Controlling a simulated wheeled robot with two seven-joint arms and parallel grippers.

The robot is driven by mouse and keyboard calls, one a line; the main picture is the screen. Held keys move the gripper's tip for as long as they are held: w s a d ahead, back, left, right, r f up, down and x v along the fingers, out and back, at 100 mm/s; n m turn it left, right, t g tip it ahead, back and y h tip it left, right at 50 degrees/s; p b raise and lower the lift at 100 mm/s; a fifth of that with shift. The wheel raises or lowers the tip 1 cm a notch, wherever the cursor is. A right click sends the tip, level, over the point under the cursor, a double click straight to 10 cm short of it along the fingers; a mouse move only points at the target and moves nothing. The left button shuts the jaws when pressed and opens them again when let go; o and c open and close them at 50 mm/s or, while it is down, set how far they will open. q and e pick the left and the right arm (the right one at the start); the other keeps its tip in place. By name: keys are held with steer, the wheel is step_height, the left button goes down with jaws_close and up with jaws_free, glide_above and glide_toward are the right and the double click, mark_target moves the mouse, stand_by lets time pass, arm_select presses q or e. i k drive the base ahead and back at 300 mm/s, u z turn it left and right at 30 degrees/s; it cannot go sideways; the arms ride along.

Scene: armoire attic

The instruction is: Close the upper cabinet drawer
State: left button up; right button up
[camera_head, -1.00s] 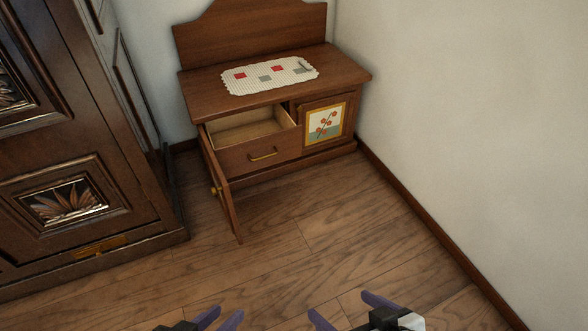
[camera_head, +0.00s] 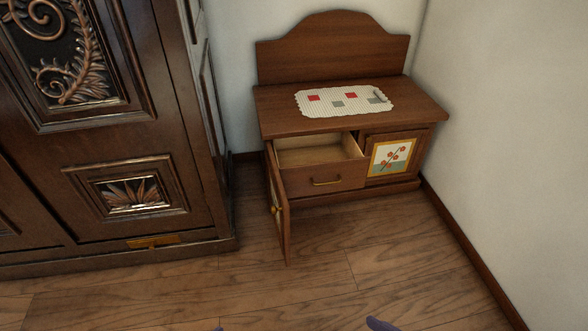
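The small wooden cabinet (camera_head: 420,108) stands against the back wall, right of centre. Its upper drawer (camera_head: 305,181) is pulled out, and the pale, empty-looking inside (camera_head: 318,150) shows. A cabinet door (camera_head: 280,210) with a round knob swings out at the drawer's left side. Only a purple tip of my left gripper (camera_head: 220,329) and a purple finger of my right gripper (camera_head: 380,324) show at the bottom edge. Both are well short of the cabinet. Their openings are cut off from view.
A large dark carved armoire (camera_head: 105,190) stands on the left. A white patterned cloth (camera_head: 343,101) lies on the cabinet top. A picture panel door (camera_head: 390,156) right of the drawer is shut. A white wall (camera_head: 510,150) bounds the right side. The wooden floor (camera_head: 330,280) in front is clear.

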mark_target(316, 157)
steer(key=u, duration=0.05)
steer(key=i, duration=1.3)
steer(key=z, duration=0.7)
